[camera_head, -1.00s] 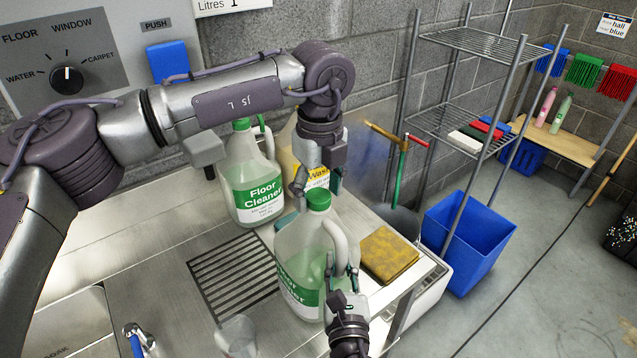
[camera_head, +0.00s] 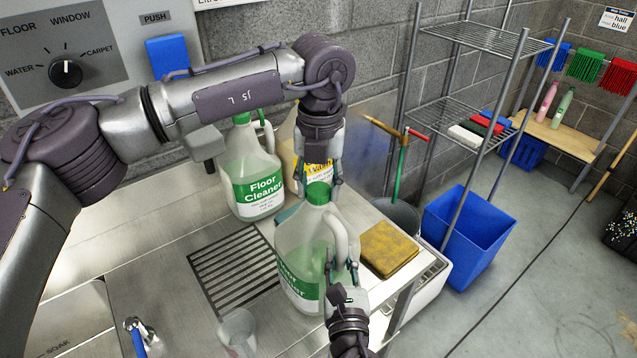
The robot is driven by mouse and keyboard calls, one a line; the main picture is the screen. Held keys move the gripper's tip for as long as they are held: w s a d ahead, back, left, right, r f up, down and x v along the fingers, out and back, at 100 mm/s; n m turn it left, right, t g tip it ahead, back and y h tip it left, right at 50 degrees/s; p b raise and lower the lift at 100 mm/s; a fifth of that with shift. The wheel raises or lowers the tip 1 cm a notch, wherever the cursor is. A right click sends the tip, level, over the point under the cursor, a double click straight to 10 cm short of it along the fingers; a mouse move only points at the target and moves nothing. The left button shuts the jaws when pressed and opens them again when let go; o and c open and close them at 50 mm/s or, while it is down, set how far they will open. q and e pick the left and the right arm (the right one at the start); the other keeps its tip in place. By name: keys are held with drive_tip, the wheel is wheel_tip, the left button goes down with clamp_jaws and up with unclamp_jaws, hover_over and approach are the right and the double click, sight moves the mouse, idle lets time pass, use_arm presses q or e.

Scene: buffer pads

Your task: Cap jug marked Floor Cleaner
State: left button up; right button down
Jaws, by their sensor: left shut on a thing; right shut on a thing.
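The front jug (camera_head: 302,243) is translucent with pale green liquid and a green label, whose words are partly hidden. It stands upright at the right end of the steel counter. A green cap (camera_head: 318,193) sits at its mouth. My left gripper (camera_head: 319,186) points down from above, shut on the cap with a finger at each side. My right gripper (camera_head: 341,277) is shut on the front jug's handle (camera_head: 339,240), low on its right side. A second jug (camera_head: 250,168), labelled Floor Cleaner, stands behind to the left with a green top. I cannot tell whether the held cap is fully seated.
A yellowish jug (camera_head: 287,135) with a yellow label stands behind my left gripper. A yellow sponge (camera_head: 389,249) lies right of the front jug. A clear cup (camera_head: 238,334) stands at the front, beside a drain grate (camera_head: 233,270). A blue bin (camera_head: 468,238) is on the floor.

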use_arm(q)
drive_tip(key=m, duration=1.1)
drive_tip(key=shift+m, duration=0.4)
drive_tip(key=m, duration=0.4)
drive_tip(key=shift+m, duration=0.3)
drive_tip(key=m, duration=0.5)
drive_tip(key=shift+m, duration=0.4)
drive_tip(key=o, duration=1.4)
drive_tip(key=shift+c, duration=0.2)
wheel_tip(320, 180, up, 12)
